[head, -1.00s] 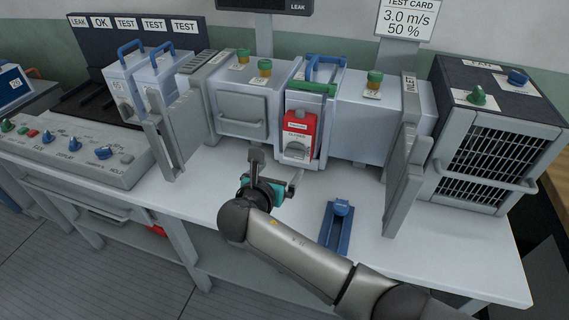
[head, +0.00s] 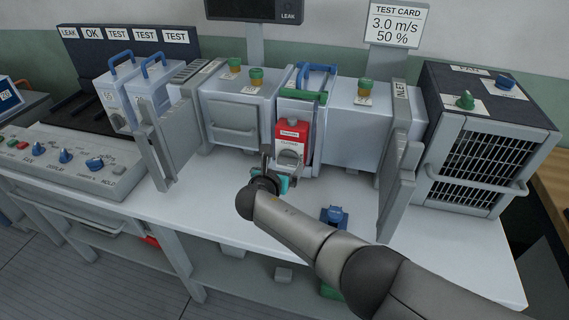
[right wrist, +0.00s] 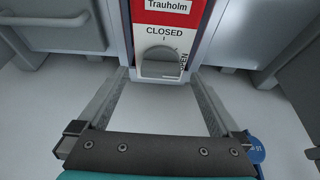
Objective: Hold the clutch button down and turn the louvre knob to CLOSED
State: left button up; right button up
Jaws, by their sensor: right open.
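The louvre knob (head: 290,158) is a grey round knob on the white lower face of a red-topped box (head: 291,130) in the middle of the duct. In the right wrist view the knob (right wrist: 160,62) has CLOSED printed above it and OPEN to its lower right; I cannot tell where it points. A small light piece on top of the red box (head: 293,119) may be the clutch button; it is out of the right wrist view. My right gripper (head: 279,163) is open and empty, its fingers (right wrist: 160,80) spread before the knob. My left gripper is out of view.
An open grey door (head: 160,148) stands to the left and another panel (head: 397,190) to the right. The grilled box (head: 485,165) fills the right end. Bare table (head: 225,185) lies left of my gripper.

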jog(key=shift+x, duration=0.85)
jog(key=shift+d, duration=0.1)
jog(key=shift+c, duration=0.4)
